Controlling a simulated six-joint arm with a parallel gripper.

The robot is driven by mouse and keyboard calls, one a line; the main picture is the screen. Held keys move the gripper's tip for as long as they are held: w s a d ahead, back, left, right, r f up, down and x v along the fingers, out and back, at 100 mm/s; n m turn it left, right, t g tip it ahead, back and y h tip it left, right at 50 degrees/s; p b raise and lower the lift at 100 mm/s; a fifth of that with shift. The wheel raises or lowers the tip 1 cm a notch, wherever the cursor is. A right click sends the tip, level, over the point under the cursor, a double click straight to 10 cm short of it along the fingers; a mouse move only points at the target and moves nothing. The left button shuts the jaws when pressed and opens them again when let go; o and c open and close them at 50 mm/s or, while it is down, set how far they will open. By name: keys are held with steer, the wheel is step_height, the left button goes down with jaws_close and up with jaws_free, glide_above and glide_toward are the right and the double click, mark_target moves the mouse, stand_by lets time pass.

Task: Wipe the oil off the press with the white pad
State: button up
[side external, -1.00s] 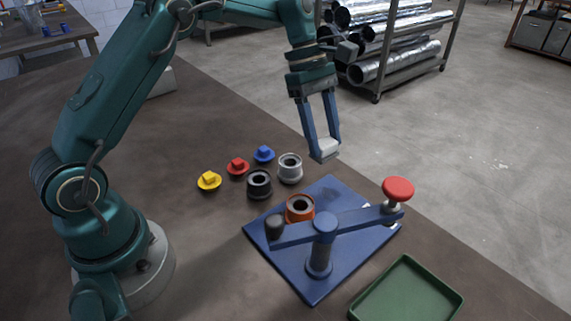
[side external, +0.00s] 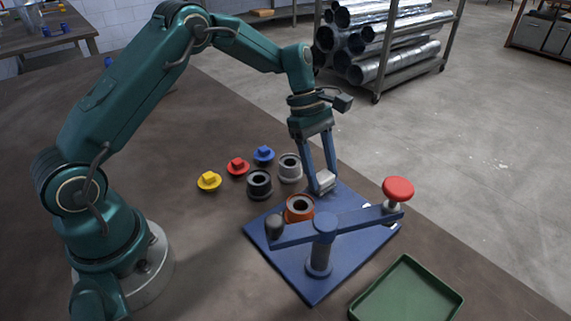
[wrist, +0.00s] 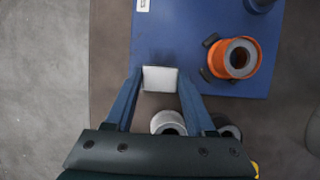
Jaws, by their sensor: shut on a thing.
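The press has a blue base plate (side external: 283,263) with a post, a lever bar and a red knob (side external: 398,188). My gripper (side external: 322,188) is shut on the white pad (side external: 327,180) at the far corner of the plate. In the wrist view the pad (wrist: 160,78) sits between both fingers, over the plate (wrist: 185,35) near its edge. I cannot tell whether the pad touches the plate. No oil shows clearly now; the pad and fingers cover the spot where a dark smear showed earlier.
An orange ring (side external: 300,208) stands on the plate close to my gripper. A grey ring (side external: 290,168) and a black ring (side external: 260,184) stand beside the plate. Yellow (side external: 209,181), red (side external: 237,166) and blue (side external: 264,154) plugs lie further left. A green tray (side external: 408,292) is in front.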

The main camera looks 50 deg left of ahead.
steer(key=shift+d, duration=1.75)
steer(key=a, duration=0.4)
steer(key=shift+r, duration=4)
